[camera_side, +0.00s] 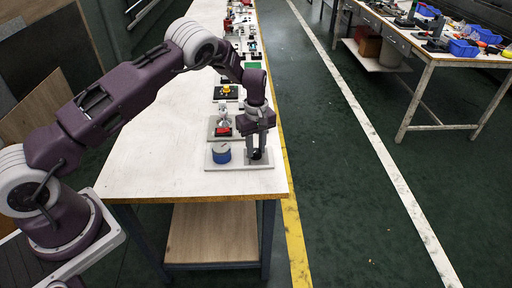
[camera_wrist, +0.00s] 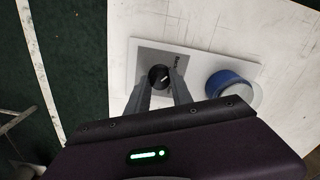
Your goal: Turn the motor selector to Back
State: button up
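The motor selector (camera_wrist: 159,74) is a round black knob with a white pointer mark, set on a grey plate on a white panel. The word "Back" (camera_wrist: 178,61) is printed on the plate to the right of the knob in the wrist view. The pointer slants up and to the right there. My gripper (camera_wrist: 161,80) is over the selector with its fingers apart, one on each side of the knob. I cannot tell whether they touch it. In the side view my gripper (camera_side: 256,151) points down at the dark knob at the panel's right end and partly hides it.
A blue round part (camera_wrist: 229,87) stands on the same panel (camera_wrist: 136,55), right of the selector in the wrist view. Behind the panel, a red-buttoned device (camera_side: 223,131) and several others line the white table (camera_side: 160,160). The table's right edge is close to my gripper.

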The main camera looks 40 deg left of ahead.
aim_at(256, 150)
jog(key=o, duration=0.4)
jog(key=shift+r, duration=0.1)
notch_tip(256, 150, up, 7)
jog(key=shift+f, duration=0.1)
